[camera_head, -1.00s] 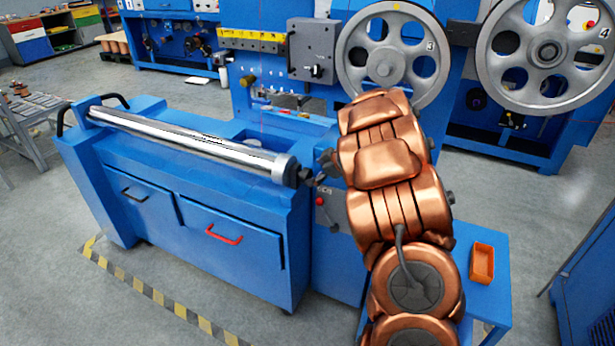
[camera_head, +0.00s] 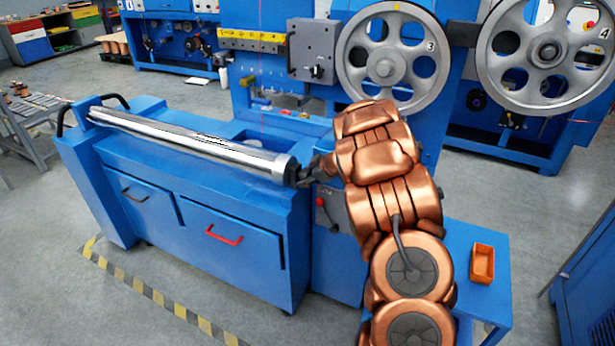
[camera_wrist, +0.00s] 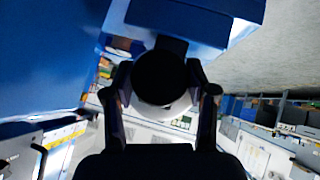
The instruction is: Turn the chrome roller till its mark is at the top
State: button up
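The chrome roller (camera_head: 180,139) lies across the top of the blue machine stand, its right end nearer to me. Small dark flecks show along its upper side; I cannot tell whether they are the mark or reflections. My gripper (camera_head: 302,178) is at the roller's right end, in line with its dark end piece. In the wrist view the round dark end piece (camera_wrist: 161,78) sits between the two fingers of my gripper (camera_wrist: 160,70), one on each side. The fingers look spread around it, with narrow gaps; contact is not clear.
The blue stand (camera_head: 150,165) has drawers with a black and a red handle. Large grey pulleys (camera_head: 386,66) stand behind my arm. An orange bin (camera_head: 482,263) sits on a blue side table at right. Yellow-black floor tape (camera_head: 150,291) runs along the front.

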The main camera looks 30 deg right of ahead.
jog(key=c, duration=0.6)
jog(key=shift+f+h+b, duration=0.2)
jog(key=shift+h+b, duration=0.1)
jog(key=shift+b, duration=0.8)
jog(key=t+b, duration=0.1)
jog(key=b, duration=0.2)
jog(key=shift+f+n+h+b, duration=0.2)
jog(key=shift+n+h+b, duration=0.15)
jog(key=shift+n+h, duration=0.05)
jog(key=n+t+h+b, duration=0.1)
jog(key=h+b, duration=0.1)
jog(key=b, duration=0.7)
jog(key=shift+s+f+n+t, duration=0.1)
jog(key=shift+n+t, duration=0.2)
jog(key=shift+t, duration=0.1)
jog(key=n+t+h+b, duration=0.2)
jog(key=n+t+b, duration=0.1)
jog(key=b, duration=1.7)
jog(key=shift+a+n+t+h, duration=0.1)
jog(key=shift+n+t+h, duration=0.2)
jog(key=shift+t+h, duration=0.15)
jog(key=shift+b, duration=0.9)
jog(key=shift+n+t+b, duration=0.35)
jog(key=shift+n+b, duration=0.05)
jog(key=shift+b, duration=0.25)
jog(key=shift+r+h+b, duration=0.25)
jog(key=shift+r+b, duration=0.05)
jog(key=shift+b, duration=0.1)
